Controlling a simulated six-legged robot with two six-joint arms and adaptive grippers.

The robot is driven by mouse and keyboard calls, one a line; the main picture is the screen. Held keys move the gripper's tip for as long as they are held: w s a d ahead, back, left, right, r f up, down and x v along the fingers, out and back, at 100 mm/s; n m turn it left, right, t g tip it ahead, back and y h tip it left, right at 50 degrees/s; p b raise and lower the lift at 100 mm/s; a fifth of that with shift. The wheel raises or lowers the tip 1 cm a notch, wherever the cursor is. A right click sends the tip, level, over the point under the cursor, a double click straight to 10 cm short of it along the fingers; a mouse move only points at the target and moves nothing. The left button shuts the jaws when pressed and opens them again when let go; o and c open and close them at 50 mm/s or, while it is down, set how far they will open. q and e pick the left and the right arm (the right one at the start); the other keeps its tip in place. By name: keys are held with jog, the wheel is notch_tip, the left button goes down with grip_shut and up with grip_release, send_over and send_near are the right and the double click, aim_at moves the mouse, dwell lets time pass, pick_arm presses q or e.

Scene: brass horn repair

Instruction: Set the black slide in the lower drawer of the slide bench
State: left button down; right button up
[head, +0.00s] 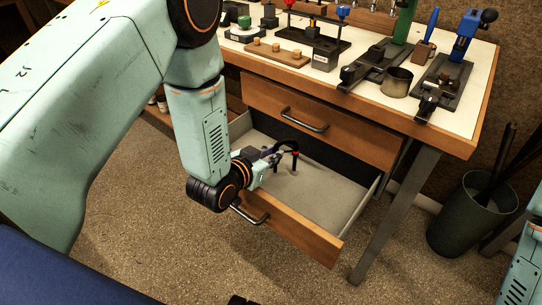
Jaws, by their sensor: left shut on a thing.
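The lower drawer (316,198) of the slide bench is pulled open, with its grey inside showing. My left gripper (275,157) reaches in over the drawer from the left, above the drawer's front panel. It is shut on the black slide (290,145), a small dark curved piece with a bit of red at its right side. The slide is over the inside of the drawer; I cannot tell whether it touches the floor of it. Part of the slide is hidden by the gripper. My right gripper is out of view; only part of my right arm shows at the right edge.
The upper drawer (312,118) is shut above the open one. The bench top (420,110) holds a wooden peg block (277,53), a metal cup (397,82) and several tools and stands. A dark bin (472,215) stands at the right. Most of the lower drawer is clear.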

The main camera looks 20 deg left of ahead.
pick_arm(q)
jog(key=shift+s+r, duration=0.1)
jog(key=shift+f+b, duration=0.35)
jog(key=shift+f, duration=0.2)
jog(key=c, duration=1.6)
grip_release()
jog(key=shift+r, duration=0.1)
jog(key=shift+o, duration=1.4)
